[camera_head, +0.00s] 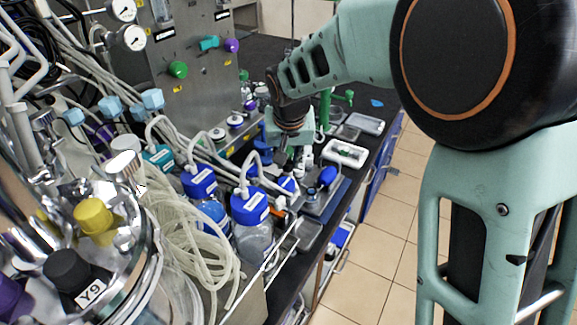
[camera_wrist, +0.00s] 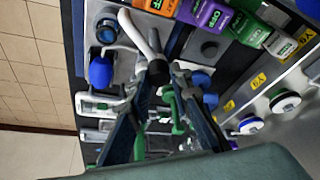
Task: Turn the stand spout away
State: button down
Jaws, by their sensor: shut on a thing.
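My gripper (camera_wrist: 158,74) is shut on a small dark piece at its fingertips in the wrist view. A pale curved spout (camera_wrist: 134,30) runs up and left from that piece, with a greyer length beside it. The fingertips hide the join, so I cannot tell how the spout is fixed to its stand. In the head view my gripper (camera_head: 287,166) points down among the bottles at the bench's far part, and the grasp is too small to make out there.
Blue-capped bottles (camera_head: 252,222) with tubing stand close left of my gripper. A blue bulb (camera_wrist: 100,72) on a plate is beside it. A green stand (camera_head: 328,105) is behind. White trays (camera_head: 345,153) lie near the bench edge. The tiled floor (camera_head: 372,250) is clear.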

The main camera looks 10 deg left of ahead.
jog(key=shift+a+m+h+b, duration=0.1)
jog(key=shift+m+h+b, duration=0.7)
jog(key=shift+m, duration=1)
jog(key=c, duration=1.7)
grip_release()
jog(key=shift+c, duration=0.2)
jog(key=v, duration=1.2)
